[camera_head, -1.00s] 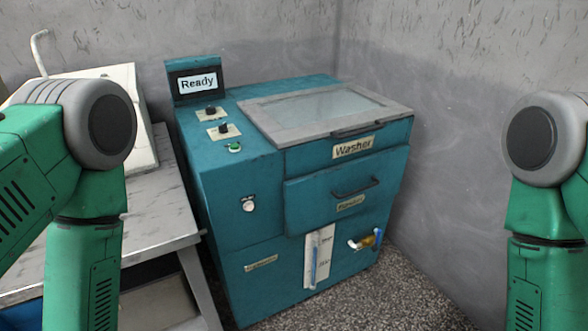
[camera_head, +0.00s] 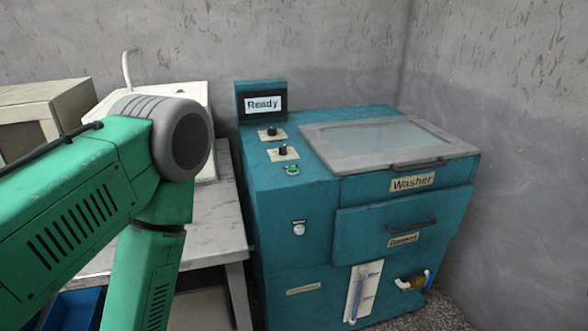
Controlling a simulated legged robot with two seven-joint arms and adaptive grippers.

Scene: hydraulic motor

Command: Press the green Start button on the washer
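The teal washer (camera_head: 300,220) stands against the back wall, right of centre. Its small green button (camera_head: 292,169) is on the top surface near the front left edge, in front of two black knobs. The display (camera_head: 262,102) at its back left corner reads "Ready". The lid (camera_head: 388,140) is closed. My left arm comes in from the left and stands in front of the table, left of the washer; its gripper is below the picture. My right arm and gripper are not in view.
A grey table (camera_head: 215,225) stands close to the washer's left side, with a white machine (camera_head: 190,95) and a beige box (camera_head: 40,110) on it. A blue bin (camera_head: 72,310) is below. The washer has a drawer handle (camera_head: 410,223) and a valve (camera_head: 410,283) on its front.

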